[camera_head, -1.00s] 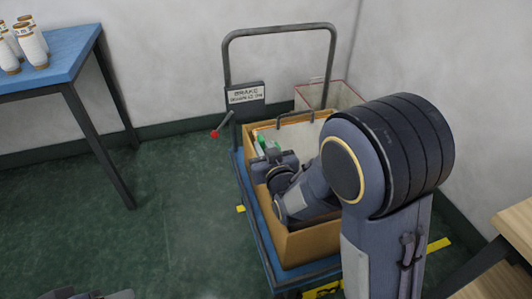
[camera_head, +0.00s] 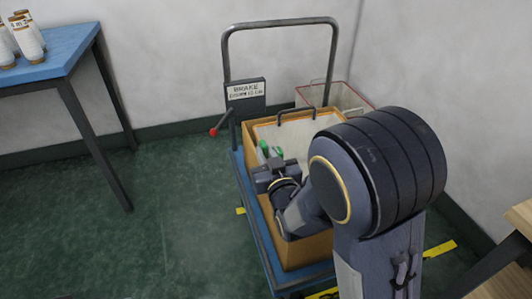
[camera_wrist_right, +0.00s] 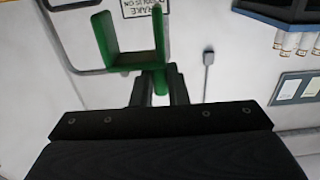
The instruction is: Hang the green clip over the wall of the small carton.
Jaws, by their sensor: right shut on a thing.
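The green clip (camera_head: 263,148) is a U-shaped piece, seen larger in the wrist view (camera_wrist_right: 108,58). My right gripper (camera_head: 270,162) is shut on it; the two dark fingers (camera_wrist_right: 160,92) pinch its stem. Gripper and clip are over the back left part of an open brown carton (camera_head: 308,246), the only carton I can make out. My arm hides much of its inside and right side. I cannot tell whether the clip touches a wall. My left gripper is out of view.
The carton stands on a blue trolley (camera_head: 262,252) with a grey handle (camera_head: 280,24) and a red-knobbed brake lever (camera_head: 213,132). A pale panel with a dark handle (camera_head: 296,111) is in the carton. A wire basket (camera_head: 340,95) stands behind. A blue table (camera_head: 62,48) bears cones.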

